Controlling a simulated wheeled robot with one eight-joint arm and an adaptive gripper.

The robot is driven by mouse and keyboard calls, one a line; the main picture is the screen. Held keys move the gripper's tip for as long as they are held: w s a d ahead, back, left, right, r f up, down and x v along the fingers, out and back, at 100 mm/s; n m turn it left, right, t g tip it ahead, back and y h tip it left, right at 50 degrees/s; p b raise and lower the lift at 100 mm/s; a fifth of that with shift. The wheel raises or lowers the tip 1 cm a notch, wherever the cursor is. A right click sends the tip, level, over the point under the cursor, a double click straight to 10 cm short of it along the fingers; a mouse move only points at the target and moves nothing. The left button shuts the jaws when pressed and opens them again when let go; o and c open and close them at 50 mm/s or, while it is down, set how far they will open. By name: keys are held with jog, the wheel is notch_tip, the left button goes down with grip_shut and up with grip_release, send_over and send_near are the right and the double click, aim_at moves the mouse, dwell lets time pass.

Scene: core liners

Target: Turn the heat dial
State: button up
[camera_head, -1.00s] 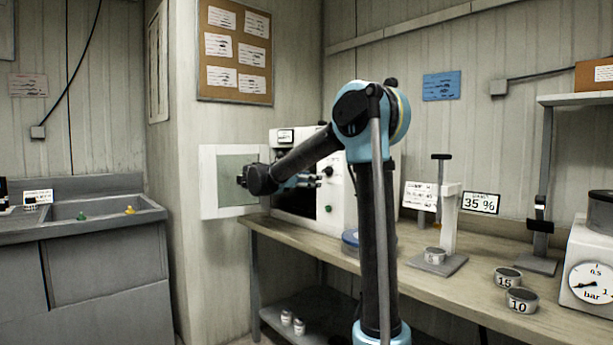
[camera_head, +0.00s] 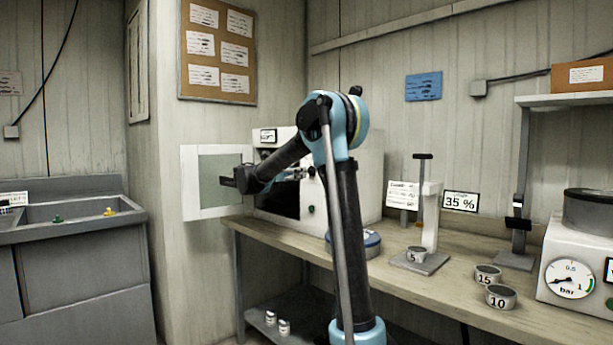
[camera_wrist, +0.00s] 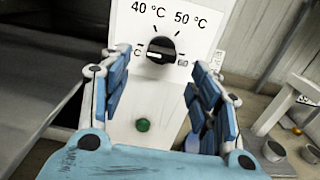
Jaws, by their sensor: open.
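The heat dial (camera_wrist: 161,50) is a black round knob on the white front panel of the oven (camera_head: 360,170). Its pale mark points left, toward a partly hidden "°C" label; "40 °C" and "50 °C" are printed above it. My gripper (camera_wrist: 158,62) is open, its blue-padded fingers to the left and right of the dial in the wrist view. The dial lies between the fingertips in the picture; I see no contact, and the depth gap is hard to judge. In the head view my arm partly hides the panel and dial.
A green button (camera_wrist: 142,125) sits below the dial. The oven door (camera_head: 188,185) stands open to the left. On the bench (camera_head: 440,300) are a blue-rimmed round item (camera_head: 368,243), a stand (camera_head: 428,262), labelled weights (camera_head: 501,297) and a pressure gauge (camera_head: 570,279).

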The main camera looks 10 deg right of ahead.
aim_at(310, 171)
jog(key=x, duration=0.7)
jog(key=c, duration=1)
jog(key=shift+c, duration=0.2)
